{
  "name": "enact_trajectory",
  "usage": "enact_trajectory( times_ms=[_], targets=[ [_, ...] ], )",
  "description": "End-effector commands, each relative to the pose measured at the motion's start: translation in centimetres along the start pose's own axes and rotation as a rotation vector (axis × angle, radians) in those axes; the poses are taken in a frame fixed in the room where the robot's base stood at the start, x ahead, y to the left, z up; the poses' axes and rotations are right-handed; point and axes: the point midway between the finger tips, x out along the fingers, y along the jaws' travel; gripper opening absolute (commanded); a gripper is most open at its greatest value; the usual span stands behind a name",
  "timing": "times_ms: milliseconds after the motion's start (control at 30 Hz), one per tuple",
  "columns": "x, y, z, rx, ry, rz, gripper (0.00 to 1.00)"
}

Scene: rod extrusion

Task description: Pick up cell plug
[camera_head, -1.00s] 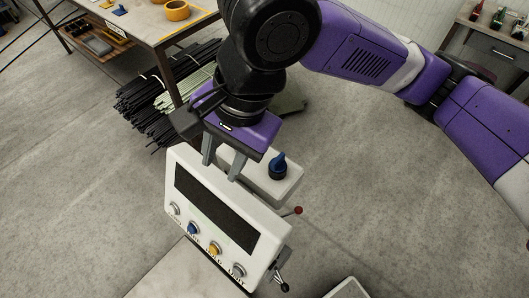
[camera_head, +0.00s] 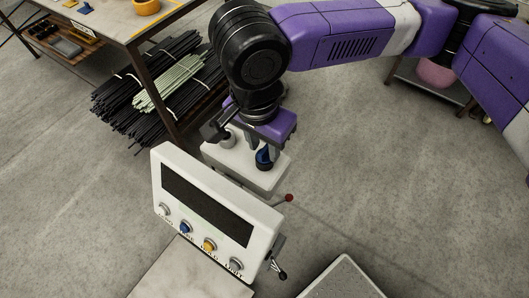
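The white device with a dark screen (camera_head: 206,205) stands on a pale stand. Behind its screen is a white box-like top (camera_head: 225,162). A blue plug-like piece (camera_head: 264,157) stands upright at its right end, and a grey round piece (camera_head: 227,138) shows at its left end. I cannot tell for sure which one is the cell plug. My gripper (camera_head: 258,142) points down just above this top, close to the blue piece. One finger shows just left of the blue piece; the other is not clear. I cannot tell whether the fingers touch it.
A red-tipped lever (camera_head: 289,198) and a black handle (camera_head: 281,274) stick out at the device's right. Bundled black and pale green rods (camera_head: 160,90) lie at the left by a work table (camera_head: 122,22).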

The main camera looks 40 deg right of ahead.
Motion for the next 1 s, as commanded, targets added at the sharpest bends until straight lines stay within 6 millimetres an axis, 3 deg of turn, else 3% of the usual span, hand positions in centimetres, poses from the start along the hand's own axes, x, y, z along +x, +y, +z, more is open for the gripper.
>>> enact_trajectory(
  times_ms=[267,467,1000],
  targets=[
    [0.47,0.01,0.02,-0.001,-0.001,0.000,0.35],
    [0.45,0.01,0.03,-0.001,-0.001,0.000,0.00],
    [-0.19,-0.05,-0.04,-0.001,-0.001,-0.002,0.00]
  ],
)
